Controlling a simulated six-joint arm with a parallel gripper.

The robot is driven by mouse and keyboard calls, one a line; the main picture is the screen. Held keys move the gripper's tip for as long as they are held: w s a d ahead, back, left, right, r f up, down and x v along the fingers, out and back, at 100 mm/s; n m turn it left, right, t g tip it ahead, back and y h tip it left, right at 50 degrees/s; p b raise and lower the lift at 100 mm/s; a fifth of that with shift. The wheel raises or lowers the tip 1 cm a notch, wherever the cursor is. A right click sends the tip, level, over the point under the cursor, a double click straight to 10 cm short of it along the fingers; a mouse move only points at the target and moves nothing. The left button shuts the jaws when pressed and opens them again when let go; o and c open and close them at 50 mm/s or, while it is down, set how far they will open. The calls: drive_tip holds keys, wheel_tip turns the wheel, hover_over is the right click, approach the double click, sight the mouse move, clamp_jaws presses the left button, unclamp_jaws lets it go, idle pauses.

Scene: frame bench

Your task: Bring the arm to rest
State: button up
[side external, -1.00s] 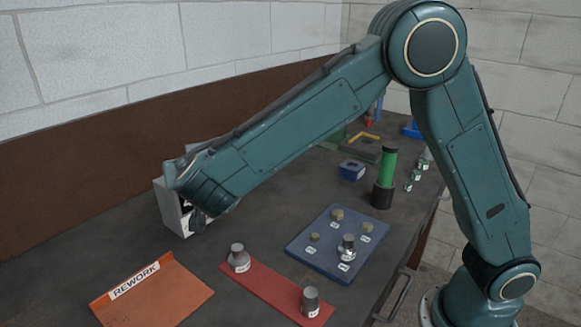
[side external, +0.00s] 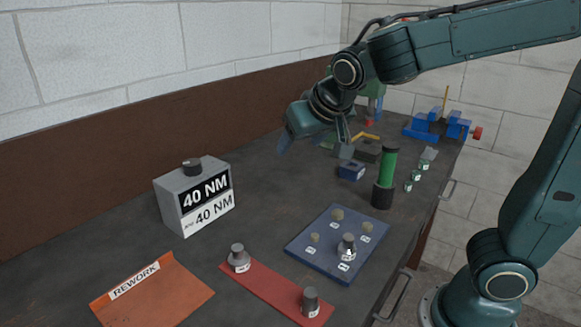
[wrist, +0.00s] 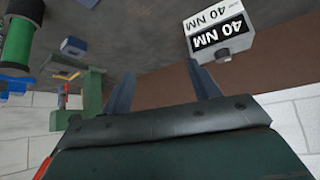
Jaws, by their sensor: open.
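My gripper (side external: 312,146) is raised above the back part of the bench, clear of the objects in the side view. In the wrist view my gripper (wrist: 160,88) shows two fingers spread apart with nothing between them. My arm reaches in from the upper right in the side view, bent at the wrist. The fingertips are partly hard to make out against the dark bench in the side view.
A grey 40 NM box (side external: 195,197) stands at the back left. An orange REWORK tray (side external: 152,292), a red strip (side external: 275,295) with two knobbed pieces, a blue board (side external: 335,262) and a green cylinder (side external: 387,168) are on the bench (side external: 110,232). A blue vise (side external: 432,127) sits far right.

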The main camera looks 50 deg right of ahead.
drive_tip(key=s+f+n+g+y, duration=0.1)
drive_tip(key=s+f+n+y, duration=0.1)
drive_tip(key=s, duration=1.7)
drive_tip(key=shift+d+n+g+y, duration=0.3)
drive_tip(key=shift+n+y, duration=0.2)
drive_tip(key=shift+n, duration=0.7)
